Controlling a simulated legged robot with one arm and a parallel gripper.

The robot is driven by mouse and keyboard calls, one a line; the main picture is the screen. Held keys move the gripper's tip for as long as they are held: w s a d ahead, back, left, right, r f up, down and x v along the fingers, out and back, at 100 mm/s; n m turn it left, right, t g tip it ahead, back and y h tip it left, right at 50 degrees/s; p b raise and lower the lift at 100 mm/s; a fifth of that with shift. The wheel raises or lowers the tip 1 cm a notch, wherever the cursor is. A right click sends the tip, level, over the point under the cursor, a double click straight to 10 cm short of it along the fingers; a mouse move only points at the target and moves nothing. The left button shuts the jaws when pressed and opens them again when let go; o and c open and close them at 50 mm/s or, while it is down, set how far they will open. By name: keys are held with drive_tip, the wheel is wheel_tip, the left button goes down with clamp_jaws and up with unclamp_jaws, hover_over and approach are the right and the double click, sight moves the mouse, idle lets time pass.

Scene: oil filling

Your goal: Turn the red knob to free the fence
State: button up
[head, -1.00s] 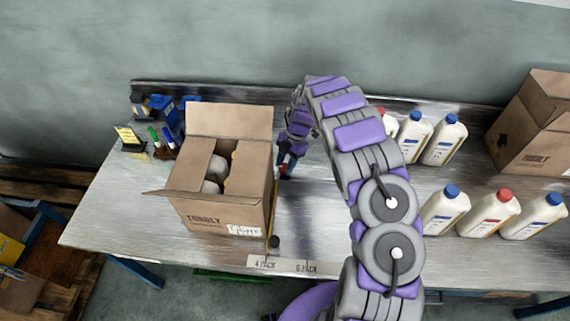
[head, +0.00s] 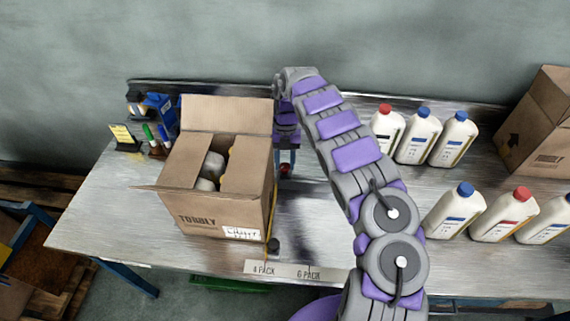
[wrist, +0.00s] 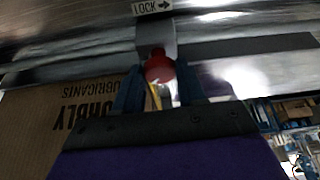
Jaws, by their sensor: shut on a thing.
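The red knob (wrist: 159,66) sits between my gripper's two blue fingers in the wrist view, on a grey metal block (wrist: 155,38) under a "LOCK" label with an arrow (wrist: 151,7). My gripper (wrist: 160,88) is shut on the knob. In the head view the knob (head: 286,169) shows as a small red spot just right of the open carton, with my gripper (head: 287,156) pointing down at it. A thin yellow edge (head: 271,205) runs along the carton's right side; I cannot tell whether it is the fence.
The open carton (head: 205,210) holds bottles and stands close left of my gripper. Several white bottles (head: 457,210) stand right of my arm. A closed carton (head: 540,130) is at far right. A "4 PACK / 6 PACK" label (head: 290,270) lies at the front edge.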

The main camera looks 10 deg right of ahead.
drive_tip(key=shift+n, duration=0.4)
drive_tip(key=o, duration=1)
drive_tip(key=shift+w, duration=0.1)
drive_tip(key=shift+o, duration=0.2)
